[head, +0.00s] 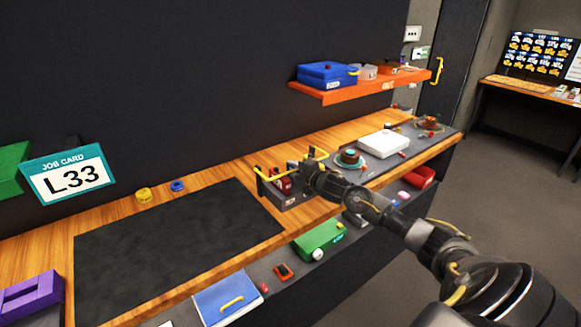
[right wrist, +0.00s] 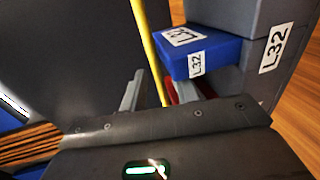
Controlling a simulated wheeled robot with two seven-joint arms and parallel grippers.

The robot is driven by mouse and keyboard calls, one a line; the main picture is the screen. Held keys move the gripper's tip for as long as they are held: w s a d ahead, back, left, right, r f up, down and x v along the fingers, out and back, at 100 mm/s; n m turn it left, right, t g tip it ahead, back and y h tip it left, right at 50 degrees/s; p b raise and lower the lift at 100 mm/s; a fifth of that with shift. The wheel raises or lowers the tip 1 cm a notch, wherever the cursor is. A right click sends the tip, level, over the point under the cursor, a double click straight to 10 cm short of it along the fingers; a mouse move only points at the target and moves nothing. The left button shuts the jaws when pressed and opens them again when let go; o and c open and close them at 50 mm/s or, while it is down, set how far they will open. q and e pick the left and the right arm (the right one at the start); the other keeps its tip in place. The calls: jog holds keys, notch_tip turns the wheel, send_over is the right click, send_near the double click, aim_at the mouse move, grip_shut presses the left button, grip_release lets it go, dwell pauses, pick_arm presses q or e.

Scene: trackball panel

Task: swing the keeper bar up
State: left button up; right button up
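The yellow keeper bar (head: 275,173) runs along the top of a small grey unit (head: 290,201) on the wooden bench. A small red part (head: 281,184) sits under it. My right gripper (head: 311,172) is at the right end of the bar. In the right wrist view the yellow bar (right wrist: 151,50) passes between the spread fingers of my right gripper (right wrist: 168,92), nearer the left finger. Whether it touches that finger is hard to tell. A blue block (right wrist: 205,52) labelled L32 lies just beyond the right finger. My left gripper is out of view.
A grey block (right wrist: 272,45) labelled L32 stands beside the blue one. Right of the unit are a teal-topped round part (head: 350,158) and a white box (head: 384,144). An orange shelf (head: 350,91) overhangs the bench behind. A dark mat (head: 170,250) lies clear at left.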

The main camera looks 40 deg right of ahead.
jog(key=shift+x, duration=1.1)
jog(key=shift+s, duration=0.1)
grip_shut()
